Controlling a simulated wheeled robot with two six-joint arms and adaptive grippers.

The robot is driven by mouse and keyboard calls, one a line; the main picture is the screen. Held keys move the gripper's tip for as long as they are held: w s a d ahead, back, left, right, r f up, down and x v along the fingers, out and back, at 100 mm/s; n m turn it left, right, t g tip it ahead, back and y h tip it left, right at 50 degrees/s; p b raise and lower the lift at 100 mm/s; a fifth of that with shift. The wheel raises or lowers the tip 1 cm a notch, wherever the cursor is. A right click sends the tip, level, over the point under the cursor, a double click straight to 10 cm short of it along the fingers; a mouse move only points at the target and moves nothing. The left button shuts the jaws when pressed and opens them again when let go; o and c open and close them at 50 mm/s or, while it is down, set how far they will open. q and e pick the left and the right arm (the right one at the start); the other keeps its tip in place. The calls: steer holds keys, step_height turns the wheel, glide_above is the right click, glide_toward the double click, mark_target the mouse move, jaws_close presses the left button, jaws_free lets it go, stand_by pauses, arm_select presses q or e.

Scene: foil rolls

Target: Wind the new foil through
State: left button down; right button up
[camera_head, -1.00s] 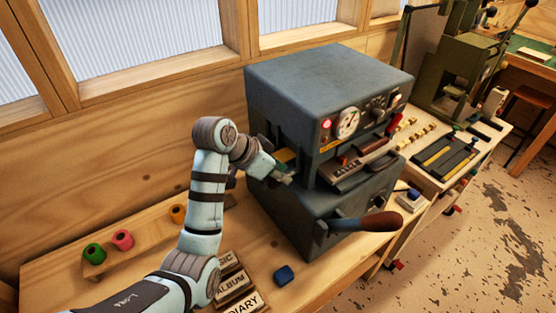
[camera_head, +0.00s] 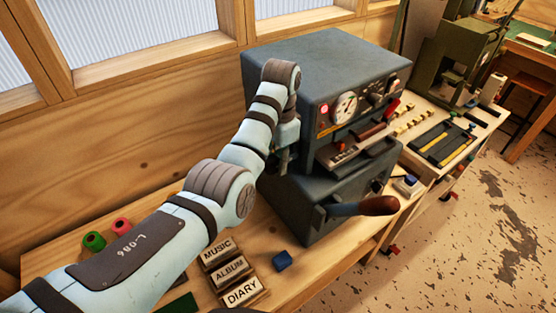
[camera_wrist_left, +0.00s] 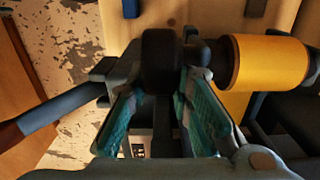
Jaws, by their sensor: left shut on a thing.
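The blue-grey foil press (camera_head: 325,75) stands on the bench, with a dial and switches on its front. My left gripper (camera_head: 285,165) is at its left front side; the wrist hides most of the fingers there. In the left wrist view the gripper (camera_wrist_left: 162,85) is shut on a dark round knob (camera_wrist_left: 160,55). A gold foil roll (camera_wrist_left: 270,62) lies on its side to the right of the knob, apart from the fingers. In the head view my arm hides this roll. Any loose foil strip cannot be made out. My right gripper is not in view.
A green roll (camera_head: 94,241) and a red roll (camera_head: 121,226) stand at the left. Title blocks, including MUSIC (camera_head: 217,250), and a blue block (camera_head: 282,260) lie before the press.

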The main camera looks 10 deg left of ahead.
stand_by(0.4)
arm_select(q)
steer(key=c, duration=1.4)
jaws_free()
steer(key=shift+d, duration=0.1)
steer(key=shift+c, duration=0.2)
